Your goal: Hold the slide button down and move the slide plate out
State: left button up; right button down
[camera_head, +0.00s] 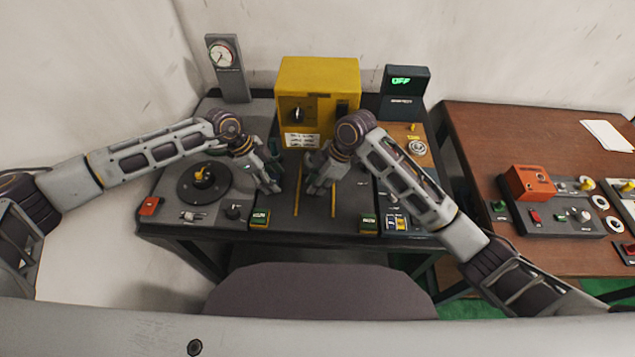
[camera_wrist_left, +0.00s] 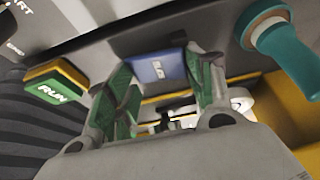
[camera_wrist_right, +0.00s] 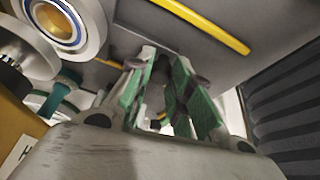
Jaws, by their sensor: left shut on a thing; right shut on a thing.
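The blue slide button (camera_wrist_left: 160,70) sits between the fingers of my left gripper (camera_wrist_left: 160,78) in the left wrist view. My left gripper (camera_head: 270,188) is shut on it, at the left yellow line on the bench. My right gripper (camera_wrist_right: 160,78) is shut on a small dark knob (camera_wrist_right: 161,68), mostly hidden by the fingers. In the head view, my right gripper (camera_head: 318,188) is low over the bench between the two yellow lines. I cannot make out the slide plate's outline, or how far the button is pressed.
A yellow machine box (camera_head: 319,85) stands behind the grippers. A ring with a blue band (camera_wrist_right: 62,24) is near the right gripper.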

pick_arm(q)
jog(key=shift+s+f, duration=0.15)
jog(key=shift+f, duration=0.05)
pick_arm(e)
jog(key=shift+s, duration=0.1)
jog(key=s, duration=1.5)
jog(key=shift+a, duration=0.3)
jog(key=c, duration=1.3)
grip_release()
jog(key=shift+d, duration=0.1)
jog(key=v, duration=1.2)
pick_arm(q)
jog(key=o, duration=1.1)
jog(key=shift+r, duration=0.15)
jog(key=shift+c, duration=0.2)
